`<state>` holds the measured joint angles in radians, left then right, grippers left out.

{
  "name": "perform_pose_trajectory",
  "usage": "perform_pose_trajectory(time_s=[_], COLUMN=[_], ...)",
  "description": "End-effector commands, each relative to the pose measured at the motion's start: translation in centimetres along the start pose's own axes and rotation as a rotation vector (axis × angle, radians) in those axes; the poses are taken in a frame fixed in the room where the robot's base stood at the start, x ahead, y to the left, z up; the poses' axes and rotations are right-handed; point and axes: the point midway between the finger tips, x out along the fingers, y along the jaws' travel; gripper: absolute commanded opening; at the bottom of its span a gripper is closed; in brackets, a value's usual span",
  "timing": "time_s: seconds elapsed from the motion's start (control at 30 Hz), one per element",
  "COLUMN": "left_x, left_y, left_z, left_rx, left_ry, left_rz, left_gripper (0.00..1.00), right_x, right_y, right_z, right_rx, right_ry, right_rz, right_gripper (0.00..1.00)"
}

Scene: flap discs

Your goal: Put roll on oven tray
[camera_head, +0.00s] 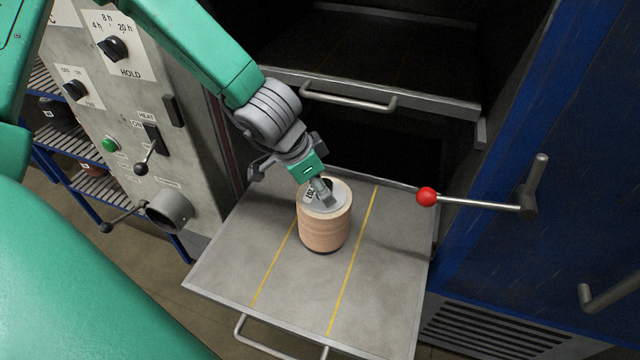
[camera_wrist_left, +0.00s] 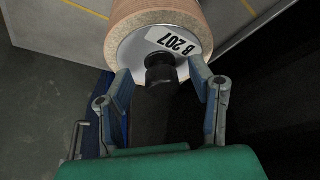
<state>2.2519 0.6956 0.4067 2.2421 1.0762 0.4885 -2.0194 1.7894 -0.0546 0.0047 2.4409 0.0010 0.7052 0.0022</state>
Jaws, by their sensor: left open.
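The roll (camera_head: 325,228) is a tan stack of discs with a grey top plate, standing upright on the pulled-out oven tray (camera_head: 230,265), between two yellow lines. In the left wrist view the roll (camera_wrist_left: 150,14) shows its label "B 207" and a black spindle end (camera_wrist_left: 160,68). My left gripper (camera_head: 322,192) is over the top of the roll. In the left wrist view my left gripper (camera_wrist_left: 161,78) is open, with one finger on each side of the spindle end. I cannot tell whether the fingers touch it. My right gripper is not in view.
Another tray (camera_head: 400,88) with a bar handle sits in the oven above. A red-knobbed lever (camera_head: 427,197) on the blue door (camera_head: 540,130) reaches toward the tray's right edge. A control panel (camera_head: 150,120) stands left. The tray is bare around the roll.

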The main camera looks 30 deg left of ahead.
Motion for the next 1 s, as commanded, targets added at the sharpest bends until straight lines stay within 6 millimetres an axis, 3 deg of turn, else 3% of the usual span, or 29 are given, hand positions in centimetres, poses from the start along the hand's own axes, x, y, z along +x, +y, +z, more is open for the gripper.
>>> perform_pose_trajectory(time_s=[0.17,0.63,0.8,1.0], left_x=[-1.3,-10.6,-11.9,-11.8], left_y=[0.0,-0.1,-0.1,-0.1], left_z=[-0.1,-0.2,-0.1,0.4], left_rx=[0.001,0.003,0.001,-0.007], left_ry=[0.001,0.001,0.0,-0.014], left_rz=[-0.001,-0.002,0.0,-0.004], left_gripper=[0.49,0.49,0.49,0.49], right_x=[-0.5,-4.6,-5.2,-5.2], right_y=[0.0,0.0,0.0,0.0], right_z=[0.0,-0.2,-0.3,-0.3], right_rx=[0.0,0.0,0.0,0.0], right_ry=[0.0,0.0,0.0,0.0], right_rz=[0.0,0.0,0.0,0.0], right_gripper=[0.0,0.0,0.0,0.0])
